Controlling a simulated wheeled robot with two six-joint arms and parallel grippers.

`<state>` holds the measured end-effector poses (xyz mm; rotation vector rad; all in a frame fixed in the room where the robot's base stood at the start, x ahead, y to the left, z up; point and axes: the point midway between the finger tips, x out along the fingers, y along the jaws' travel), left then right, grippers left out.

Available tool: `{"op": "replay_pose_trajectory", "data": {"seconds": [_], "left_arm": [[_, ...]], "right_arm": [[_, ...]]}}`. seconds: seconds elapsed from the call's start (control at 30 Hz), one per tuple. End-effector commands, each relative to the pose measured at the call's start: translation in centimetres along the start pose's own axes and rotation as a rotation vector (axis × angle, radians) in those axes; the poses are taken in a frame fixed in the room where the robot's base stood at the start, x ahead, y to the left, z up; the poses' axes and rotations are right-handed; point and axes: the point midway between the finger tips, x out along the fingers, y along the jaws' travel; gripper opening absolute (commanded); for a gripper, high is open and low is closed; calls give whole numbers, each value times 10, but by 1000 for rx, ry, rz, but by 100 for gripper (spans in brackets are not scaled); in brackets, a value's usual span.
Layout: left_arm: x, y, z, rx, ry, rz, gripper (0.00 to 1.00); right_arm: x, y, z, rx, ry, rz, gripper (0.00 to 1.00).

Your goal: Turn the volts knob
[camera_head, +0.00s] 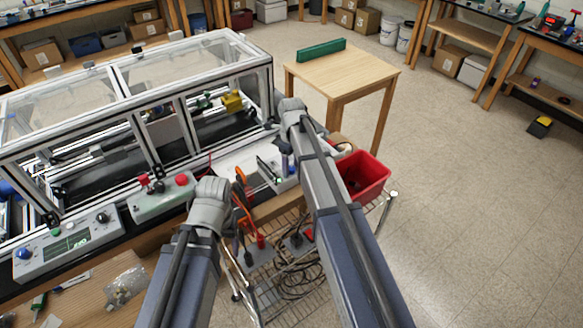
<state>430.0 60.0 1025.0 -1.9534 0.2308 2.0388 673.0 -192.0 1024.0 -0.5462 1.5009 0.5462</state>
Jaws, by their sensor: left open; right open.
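A grey control panel (66,244) lies along the front left of the machine frame, with a small green display (64,245). A black round knob (102,217) is at its right end and a blue knob (24,254) at its left end. The labels are too small to read, so I cannot tell which knob is the volts knob. My two arms reach up from the bottom, to the right of the panel, with their grey joints well apart from it. I cannot make out either gripper's fingers; they seem hidden behind my arm links.
The framed machine (120,100) with clear top panels fills the left. A control box with a red button (181,180) is near my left arm. A wire cart (275,300) with cables and a red bin (363,175) stand close by.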

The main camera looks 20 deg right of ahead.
Motion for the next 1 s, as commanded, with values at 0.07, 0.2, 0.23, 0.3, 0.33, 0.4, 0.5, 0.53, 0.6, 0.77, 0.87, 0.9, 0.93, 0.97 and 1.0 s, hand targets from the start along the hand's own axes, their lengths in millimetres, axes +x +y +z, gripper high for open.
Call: {"op": "replay_pose_trajectory", "data": {"seconds": [0.07,0.2,0.23,0.3,0.33,0.4,0.5,0.53,0.6,0.77,0.87,0.9,0.93,0.97,1.0], "left_arm": [[0,0,0,0,0,0,72],[0,0,0,0,0,0,72],[0,0,0,0,0,0,72],[0,0,0,0,0,0,72],[0,0,0,0,0,0,72],[0,0,0,0,0,0,72],[0,0,0,0,0,0,72],[0,0,0,0,0,0,72],[0,0,0,0,0,0,72],[0,0,0,0,0,0,72],[0,0,0,0,0,0,72],[0,0,0,0,0,0,72],[0,0,0,0,0,0,72],[0,0,0,0,0,0,72],[0,0,0,0,0,0,72]], "right_arm": [[0,0,0,0,0,0,64],[0,0,0,0,0,0,50],[0,0,0,0,0,0,46],[0,0,0,0,0,0,38],[0,0,0,0,0,0,35],[0,0,0,0,0,0,27],[0,0,0,0,0,0,16],[0,0,0,0,0,0,12],[0,0,0,0,0,0,5],[0,0,0,0,0,0,0],[0,0,0,0,0,0,0],[0,0,0,-1,0,0,0],[0,0,0,-2,0,0,0],[0,0,0,-4,0,0,0],[0,0,0,-9,0,0,0]]}}
